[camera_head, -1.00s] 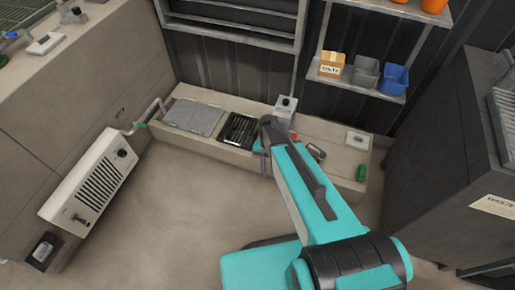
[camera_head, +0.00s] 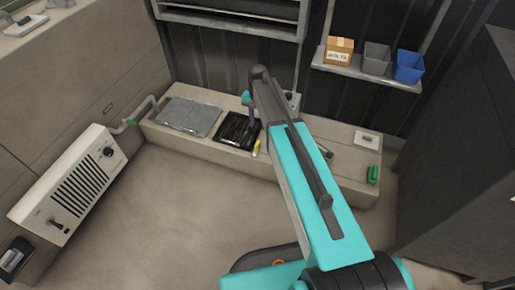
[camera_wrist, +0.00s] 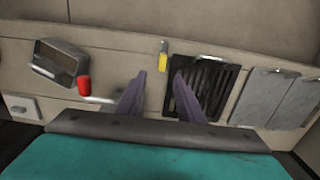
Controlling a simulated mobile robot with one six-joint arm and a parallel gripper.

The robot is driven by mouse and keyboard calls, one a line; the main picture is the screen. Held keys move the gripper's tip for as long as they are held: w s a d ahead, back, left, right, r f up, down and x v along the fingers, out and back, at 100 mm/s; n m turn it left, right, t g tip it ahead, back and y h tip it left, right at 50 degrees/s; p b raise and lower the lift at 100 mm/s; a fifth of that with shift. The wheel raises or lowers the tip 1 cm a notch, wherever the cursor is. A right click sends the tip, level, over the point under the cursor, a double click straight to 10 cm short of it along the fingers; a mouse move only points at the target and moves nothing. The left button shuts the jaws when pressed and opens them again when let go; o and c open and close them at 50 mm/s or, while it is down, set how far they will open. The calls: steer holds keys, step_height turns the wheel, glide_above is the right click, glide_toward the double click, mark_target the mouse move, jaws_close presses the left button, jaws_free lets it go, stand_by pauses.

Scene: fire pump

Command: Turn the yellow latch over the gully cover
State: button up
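The yellow latch (camera_head: 256,148) is a small upright piece at the front edge of the ledge, beside the black slatted gully cover (camera_head: 232,130). In the wrist view, the latch (camera_wrist: 163,61) shows just beyond and between my fingertips, with the dark grate of the gully cover (camera_wrist: 213,84) to its right. My gripper (camera_wrist: 160,76) has two purple fingers spread apart with nothing between them. In the head view, my gripper (camera_head: 251,118) hangs over the right part of the cover, partly hidden by my wrist. How far the fingertips are from the latch is hard to tell.
A grey flat panel (camera_head: 188,117) lies left of the cover. A red knob or cap (camera_wrist: 84,85) and a metal box (camera_wrist: 58,62) are left in the wrist view. A green handle (camera_head: 373,175) is at the ledge's right end. Open floor (camera_head: 180,200) lies in front.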

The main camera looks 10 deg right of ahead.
mark_target(257, 144)
steer(key=shift+w+f+b, duration=0.3)
steer(key=shift+w+b, duration=0.1)
steer(key=shift+b, duration=0.3)
steer(key=shift+a, duration=0.1)
step_height(257, 144, down, 14)
steer(key=b, duration=0.4)
steer(key=shift+r+b, duration=0.1)
steer(key=shift+b, duration=0.2)
jaws_close()
